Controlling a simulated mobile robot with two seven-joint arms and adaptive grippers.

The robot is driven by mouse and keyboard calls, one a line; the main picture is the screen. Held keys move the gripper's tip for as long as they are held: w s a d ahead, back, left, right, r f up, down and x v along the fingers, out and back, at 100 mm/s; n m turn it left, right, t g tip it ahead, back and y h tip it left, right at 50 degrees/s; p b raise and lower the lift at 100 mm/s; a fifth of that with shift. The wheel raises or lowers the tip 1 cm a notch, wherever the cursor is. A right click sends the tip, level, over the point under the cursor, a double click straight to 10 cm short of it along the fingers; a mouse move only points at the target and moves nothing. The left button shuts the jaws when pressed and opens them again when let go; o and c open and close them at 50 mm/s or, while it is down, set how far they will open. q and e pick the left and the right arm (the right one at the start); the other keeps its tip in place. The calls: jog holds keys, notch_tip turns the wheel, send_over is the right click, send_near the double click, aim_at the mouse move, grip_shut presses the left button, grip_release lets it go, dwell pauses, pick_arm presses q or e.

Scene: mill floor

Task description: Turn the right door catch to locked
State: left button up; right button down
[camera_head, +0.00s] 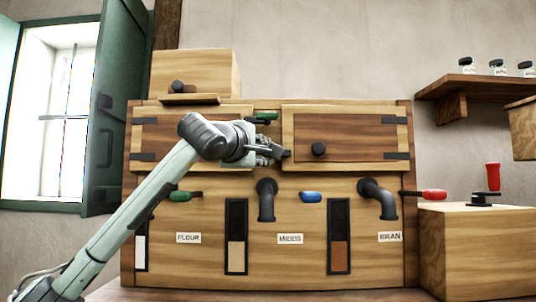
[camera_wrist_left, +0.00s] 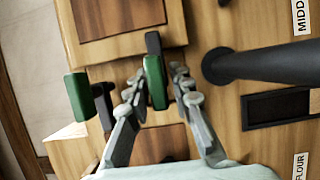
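The right door catch has a green grip (camera_wrist_left: 156,84) and a dark end (camera_head: 286,154) reaching onto the right door (camera_head: 352,137). My left gripper (camera_head: 272,150) is at the seam between the two doors, in front of this catch. In the left wrist view its fingers (camera_wrist_left: 158,80) are open on both sides of the green grip, with small gaps showing. In the head view the gripper hides most of that grip. Another green-gripped catch (camera_head: 264,116) sits just above, its dark end toward the left door (camera_head: 170,132). My right gripper is not in view.
Below the doors are dark pipes (camera_head: 266,200), a green lever (camera_head: 181,196), a blue handle (camera_head: 311,197) and a red handle (camera_head: 433,194). A dark round knob (camera_head: 318,149) sticks out of the right door. A wooden box (camera_head: 196,72) stands on top of the cabinet.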

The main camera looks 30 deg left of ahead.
pick_arm(q)
jog(key=s+d, duration=0.1)
jog(key=s, duration=0.9)
jog(key=shift+d, duration=0.15)
jog(key=shift+s+f, duration=0.1)
